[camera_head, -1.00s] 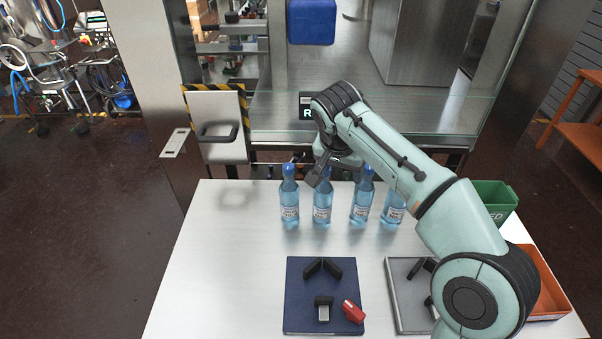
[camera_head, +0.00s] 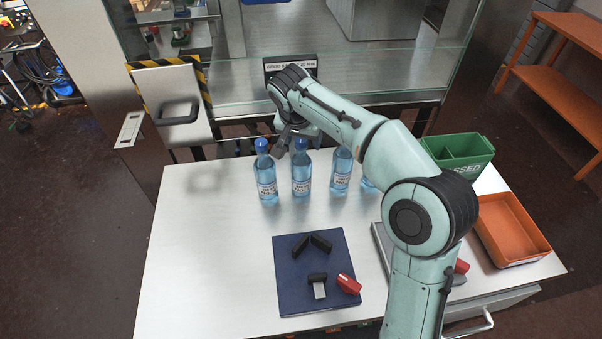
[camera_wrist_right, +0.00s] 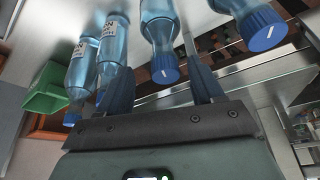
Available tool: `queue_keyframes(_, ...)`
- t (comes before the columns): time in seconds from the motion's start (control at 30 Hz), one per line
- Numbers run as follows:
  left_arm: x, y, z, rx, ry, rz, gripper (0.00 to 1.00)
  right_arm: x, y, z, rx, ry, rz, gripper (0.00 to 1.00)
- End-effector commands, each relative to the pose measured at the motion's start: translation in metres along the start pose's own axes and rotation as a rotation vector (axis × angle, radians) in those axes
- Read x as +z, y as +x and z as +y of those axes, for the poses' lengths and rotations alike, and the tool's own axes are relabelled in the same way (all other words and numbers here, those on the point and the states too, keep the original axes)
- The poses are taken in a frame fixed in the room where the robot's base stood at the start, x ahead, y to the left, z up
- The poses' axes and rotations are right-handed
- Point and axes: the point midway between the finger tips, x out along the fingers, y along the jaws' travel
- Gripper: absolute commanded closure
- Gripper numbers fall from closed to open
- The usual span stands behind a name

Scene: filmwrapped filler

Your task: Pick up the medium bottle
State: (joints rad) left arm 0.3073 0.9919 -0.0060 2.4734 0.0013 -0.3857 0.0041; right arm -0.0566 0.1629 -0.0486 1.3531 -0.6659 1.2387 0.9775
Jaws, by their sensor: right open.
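Several clear blue bottles with blue caps and white labels stand upright in a row at the table's back edge in the head view. They are the far-left bottle (camera_head: 265,178), the second bottle (camera_head: 301,172), the third bottle (camera_head: 340,170) and a partly hidden one (camera_head: 369,186). They look alike in size, so I cannot tell which is the medium one. My right gripper (camera_head: 298,142) is open at cap height by the second bottle. In the right wrist view the open fingers (camera_wrist_right: 160,88) have one bottle's cap (camera_wrist_right: 165,69) between them, apparently not gripped. My left gripper is out of view.
A blue mat (camera_head: 322,287) with black blocks and a red part lies at the front. A grey tray (camera_head: 380,240) is partly behind my arm. A green bin (camera_head: 460,150) and an orange tray (camera_head: 512,230) are at right. The table's left side is clear.

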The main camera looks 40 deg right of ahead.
Motion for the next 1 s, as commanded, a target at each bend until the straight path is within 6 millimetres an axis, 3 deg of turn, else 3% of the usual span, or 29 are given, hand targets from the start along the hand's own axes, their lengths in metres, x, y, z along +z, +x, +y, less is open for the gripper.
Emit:
queue_keyframes(0.3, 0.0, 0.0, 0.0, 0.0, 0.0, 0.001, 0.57, 0.0, 0.043, -0.005, 0.003, 0.0, -0.002, 0.33)
queue_keyframes(0.57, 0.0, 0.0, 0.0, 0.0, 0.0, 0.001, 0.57, 0.0, 0.046, -0.005, 0.0, 0.0, 0.0, 0.33)
queue_keyframes(0.8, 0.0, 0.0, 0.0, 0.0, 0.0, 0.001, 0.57, 0.0, 0.046, -0.005, 0.0, 0.0, 0.0, 1.0)
queue_keyframes(1.0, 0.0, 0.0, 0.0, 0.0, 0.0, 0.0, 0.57, -0.001, 0.045, -0.006, -0.002, 0.0, 0.001, 1.0)
